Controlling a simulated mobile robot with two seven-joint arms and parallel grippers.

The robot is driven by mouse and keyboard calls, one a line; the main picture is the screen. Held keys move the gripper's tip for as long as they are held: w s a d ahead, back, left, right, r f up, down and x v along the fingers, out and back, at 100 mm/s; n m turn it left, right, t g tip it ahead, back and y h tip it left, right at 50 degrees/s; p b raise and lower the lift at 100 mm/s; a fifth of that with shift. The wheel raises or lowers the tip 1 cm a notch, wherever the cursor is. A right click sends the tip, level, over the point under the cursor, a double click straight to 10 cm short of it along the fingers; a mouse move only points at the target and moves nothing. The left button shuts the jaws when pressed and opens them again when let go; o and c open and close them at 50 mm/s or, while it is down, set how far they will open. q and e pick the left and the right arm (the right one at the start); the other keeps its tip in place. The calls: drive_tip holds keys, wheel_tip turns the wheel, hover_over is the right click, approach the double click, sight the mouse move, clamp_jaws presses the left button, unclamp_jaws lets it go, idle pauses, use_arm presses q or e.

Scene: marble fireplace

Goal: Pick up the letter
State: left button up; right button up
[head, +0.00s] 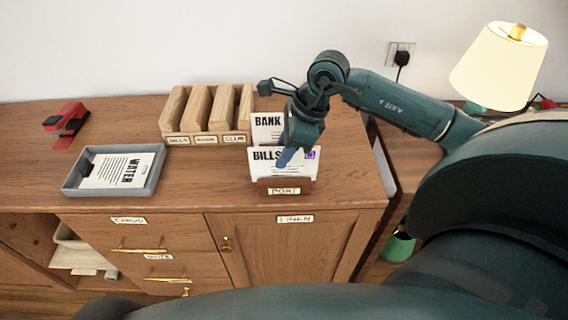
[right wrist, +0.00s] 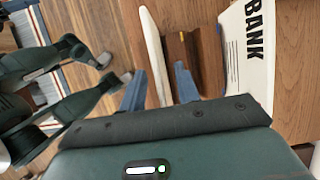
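A white letter marked BILLS (head: 264,167) stands upright in a brown holder labelled POST (head: 285,188) near the cabinet top's front edge. A letter marked BANK (head: 267,124) stands just behind it. My right gripper (head: 287,157) is over the BILLS letter, pointing down, one finger in front of its face. In the right wrist view, my right gripper (right wrist: 159,88) is open, with the edge-on white letter (right wrist: 153,50) between its fingers and visible gaps. The BANK letter (right wrist: 252,50) lies outside the fingers. A letter marked WATER (head: 118,171) lies in a grey tray (head: 69,183). My left gripper is not in view.
A wooden rack (head: 202,139) with labelled slots stands behind, left of the letters. A red stapler (head: 67,121) is at the far left. A lamp (head: 499,65) stands at the right. The cabinet top between tray and POST holder is clear.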

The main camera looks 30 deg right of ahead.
clamp_jaws()
idle(0.5)
